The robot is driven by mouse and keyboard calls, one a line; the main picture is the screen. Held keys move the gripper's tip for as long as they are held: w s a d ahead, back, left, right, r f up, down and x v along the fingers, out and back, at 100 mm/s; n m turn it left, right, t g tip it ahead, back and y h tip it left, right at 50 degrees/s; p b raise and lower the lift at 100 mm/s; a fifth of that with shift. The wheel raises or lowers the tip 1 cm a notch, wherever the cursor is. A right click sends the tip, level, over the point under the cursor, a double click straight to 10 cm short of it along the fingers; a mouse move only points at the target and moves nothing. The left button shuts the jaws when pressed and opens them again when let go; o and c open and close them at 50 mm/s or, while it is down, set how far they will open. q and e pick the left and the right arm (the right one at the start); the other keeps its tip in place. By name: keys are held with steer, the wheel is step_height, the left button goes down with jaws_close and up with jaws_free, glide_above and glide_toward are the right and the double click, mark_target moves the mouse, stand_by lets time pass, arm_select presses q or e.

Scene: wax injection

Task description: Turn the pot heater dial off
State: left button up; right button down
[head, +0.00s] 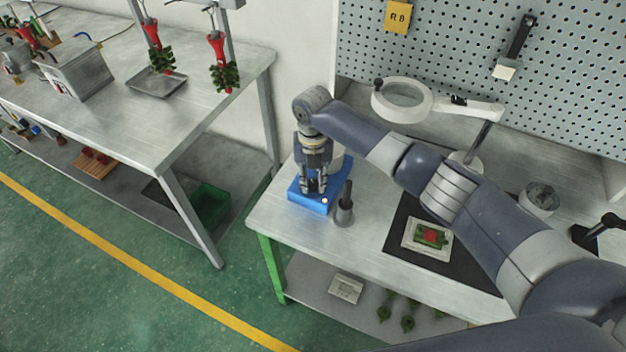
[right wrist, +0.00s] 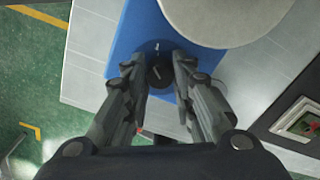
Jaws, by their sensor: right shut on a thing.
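The pot heater (head: 316,205) is a blue box at the left end of the near table. A small orange light shows on its front edge. In the right wrist view the heater (right wrist: 130,38) has a round black dial (right wrist: 158,76) on its top, with a small white mark above it. Part of a pale round pot (right wrist: 222,18) stands on the heater beside the dial. My right gripper (head: 313,190) points down over the heater. My left gripper is not in view.
A dark tool in a grey holder (head: 344,212) stands just right of the heater. A black mat (head: 396,236) holds a framed red and green piece. A magnifier lamp (head: 402,100) stands behind. Another table (head: 120,135) is at the left, across a gap.

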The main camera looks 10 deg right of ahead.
mark_target(313, 182)
steer(key=n+b, duration=0.1)
steer(key=n, duration=0.2)
steer(key=shift+n, duration=0.4)
steer(key=shift+n+b, duration=0.55)
steer(key=shift+n, duration=1.45)
steer(key=shift+r, duration=0.1)
steer(key=c, duration=1.3)
jaws_free()
step_height(313, 182, up, 12)
steer(key=shift+f, duration=0.1)
